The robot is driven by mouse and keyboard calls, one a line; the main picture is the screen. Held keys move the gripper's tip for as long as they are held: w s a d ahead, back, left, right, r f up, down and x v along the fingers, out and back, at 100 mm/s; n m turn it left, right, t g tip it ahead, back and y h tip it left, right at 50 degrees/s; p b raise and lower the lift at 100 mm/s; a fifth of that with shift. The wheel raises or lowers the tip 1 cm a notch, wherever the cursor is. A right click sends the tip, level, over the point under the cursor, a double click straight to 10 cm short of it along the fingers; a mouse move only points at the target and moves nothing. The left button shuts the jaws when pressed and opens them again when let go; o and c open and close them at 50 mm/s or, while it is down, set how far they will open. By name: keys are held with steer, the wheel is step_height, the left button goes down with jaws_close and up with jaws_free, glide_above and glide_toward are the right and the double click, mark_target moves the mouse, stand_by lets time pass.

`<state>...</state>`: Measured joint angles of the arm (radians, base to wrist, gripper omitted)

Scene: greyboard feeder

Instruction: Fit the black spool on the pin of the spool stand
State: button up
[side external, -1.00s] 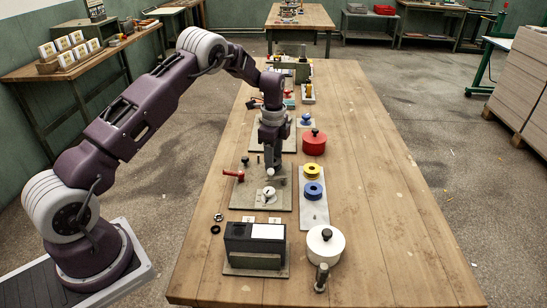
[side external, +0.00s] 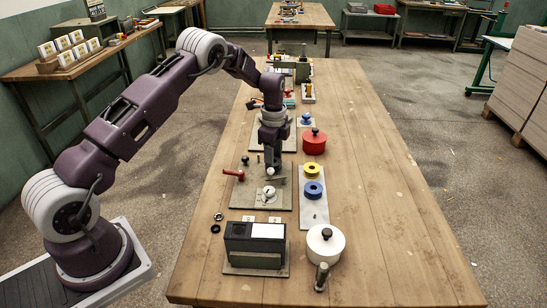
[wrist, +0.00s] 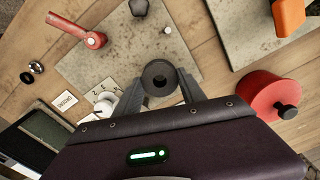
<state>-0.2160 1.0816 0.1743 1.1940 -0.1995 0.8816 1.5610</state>
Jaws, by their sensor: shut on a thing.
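The black spool (wrist: 154,68) is a small dark disc with a round centre hole. My gripper (wrist: 161,90) is shut on it, one finger on each side in the wrist view. In the side view my gripper (side external: 271,172) is low over the grey base plate (side external: 282,203); the spool is hard to make out there. A short pale upright peg (wrist: 167,30), perhaps the stand's pin, shows on the plate (wrist: 85,68) in the wrist view, apart from the spool. I cannot tell the spool's exact height above the plate.
The plate also bears a red handle (side external: 234,174), a black knob (side external: 245,160) and a white dial (side external: 269,191). Yellow (side external: 312,170) and blue (side external: 314,189) spools sit on a pale strip to the right. A red lidded pot (side external: 314,143) stands behind. The table's right side is clear.

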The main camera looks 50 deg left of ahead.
steer(key=shift+f, duration=0.8)
stand_by(0.5)
steer(key=o, duration=1.4)
steer(key=shift+r, duration=3.55)
steer(key=s+d+r+n+t, duration=0.1)
steer(key=s+d+r+n, duration=0.15)
steer(key=s+r, duration=0.35)
steer(key=s+d+r+n+t, duration=0.1)
steer(key=s+d+r+n, duration=0.2)
steer(key=r, duration=0.6)
steer(key=s+d+r+n+t, duration=0.1)
steer(key=s+d+r, duration=0.4)
steer(key=r, duration=0.2)
steer(key=s+d+n+t, duration=0.1)
steer(key=s+d+n, duration=0.1)
steer(key=s, duration=0.9)
steer(key=s+d+n+t, duration=0.1)
steer(key=s+d+n, duration=0.2)
steer(key=s, duration=0.8)
steer(key=shift+s+n+t, duration=0.15)
steer(key=shift+n+t, duration=0.15)
steer(key=shift+n, duration=0.45)
